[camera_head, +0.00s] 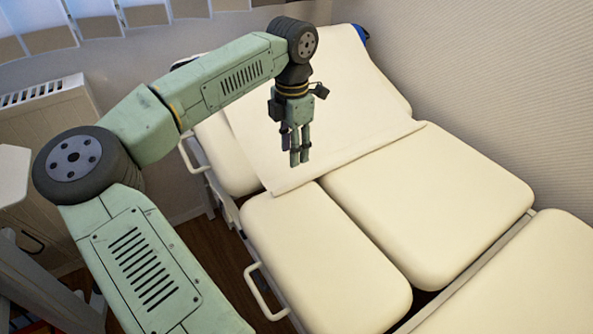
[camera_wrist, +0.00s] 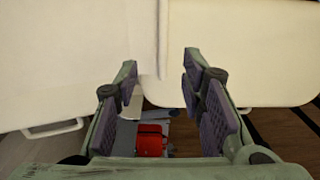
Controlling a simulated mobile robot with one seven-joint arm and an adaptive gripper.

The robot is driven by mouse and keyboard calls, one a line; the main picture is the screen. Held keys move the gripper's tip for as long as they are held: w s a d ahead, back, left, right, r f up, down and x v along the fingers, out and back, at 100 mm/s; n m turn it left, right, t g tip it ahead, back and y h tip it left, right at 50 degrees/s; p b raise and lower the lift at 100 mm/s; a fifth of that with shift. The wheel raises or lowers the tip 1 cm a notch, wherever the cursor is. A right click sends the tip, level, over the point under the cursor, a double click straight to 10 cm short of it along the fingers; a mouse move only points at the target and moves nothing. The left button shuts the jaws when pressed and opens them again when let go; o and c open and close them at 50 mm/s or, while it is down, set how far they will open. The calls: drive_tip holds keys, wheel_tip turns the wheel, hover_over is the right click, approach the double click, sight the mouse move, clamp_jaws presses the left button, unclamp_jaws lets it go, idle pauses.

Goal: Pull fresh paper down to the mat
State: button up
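A pale paper sheet (camera_head: 345,130) lies over the raised backrest of the cream couch in the head view. Its lower edge (camera_head: 352,160) ends near the joint with the flat cushions. My gripper (camera_head: 299,162) points down in front of the sheet's left part in that view; whether it touches the paper cannot be told. In the wrist view my gripper (camera_wrist: 160,85) has its fingers wide apart with nothing between them. Cream surfaces fill the top of that view, and I cannot tell paper from cushion there. I cannot make out a separate mat.
Flat couch cushions (camera_head: 430,205) stretch to the lower right, bare. Side handles (camera_head: 260,292) stick out on the couch's left. A blue part (camera_head: 361,33) shows at the couch head. A wall stands close on the right. A red object (camera_wrist: 151,140) lies below the couch.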

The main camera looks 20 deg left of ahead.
sight(293, 181)
wheel_tip(293, 181, down, 10)
drive_tip(key=shift+s+d+r+p, duration=0.1)
drive_tip(key=shift+r+p, duration=0.1)
drive_tip(key=shift+p, duration=0.55)
clamp_jaws()
idle(0.4)
